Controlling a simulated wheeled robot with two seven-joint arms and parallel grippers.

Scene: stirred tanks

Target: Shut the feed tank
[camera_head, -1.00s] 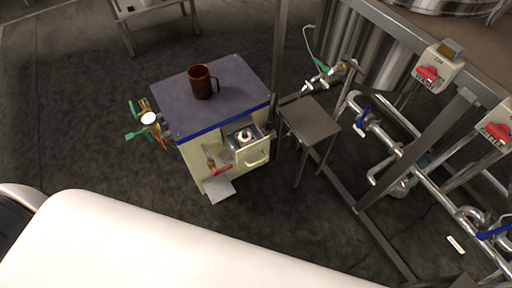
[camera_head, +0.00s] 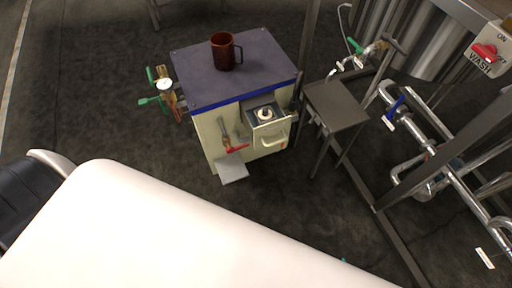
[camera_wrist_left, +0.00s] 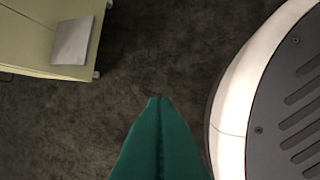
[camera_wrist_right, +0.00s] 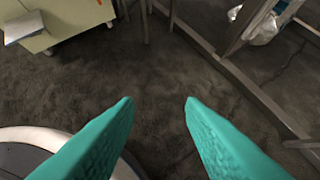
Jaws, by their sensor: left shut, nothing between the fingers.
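No label names the feed tank, so I cannot tell which part it is. A cream cabinet (camera_head: 232,138) with a dark top (camera_head: 215,88) stands ahead. Its front has a pulled-out metal box (camera_head: 268,122) with a round white piece inside and a cream handle (camera_head: 274,141). A red-handled valve (camera_head: 236,148) sits beside it. A steel tank (camera_head: 408,42) with a green-handled tap (camera_head: 356,46) stands at the upper right. My left gripper (camera_wrist_left: 160,100) is shut and empty above the floor. My right gripper (camera_wrist_right: 158,102) is open and empty. Both are apart from the cabinet.
A brown mug (camera_head: 223,52) stands on the cabinet. A gauge (camera_head: 165,86) with green-handled valves juts from its left side. A small grey stand (camera_head: 338,104), a steel frame and pipes with a blue-handled valve (camera_head: 394,110) are to the right. The floor (camera_head: 90,110) left of the cabinet is clear.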

